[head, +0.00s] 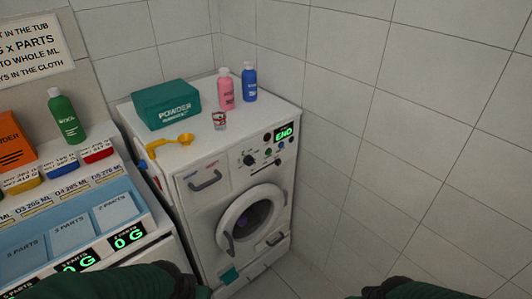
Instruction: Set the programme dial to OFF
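The programme dial (249,160) is a dark round knob on the front panel of the white washing machine (200,236). Its pointer and markings are too small to read. The display (284,133) to its upper right shows green letters that look like END. Smaller knobs or buttons (268,151) sit between them. Parts of my two green arms show along the bottom edge, well below and apart from the dial. Neither gripper's fingers are in view.
On the machine stand a green powder box (166,104), a pink bottle (226,90), a blue bottle (249,83), a small cup (219,121) and a yellow scoop (184,140). A tiled wall (400,140) is close on the right. A counter with coloured tubs (60,165) is left.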

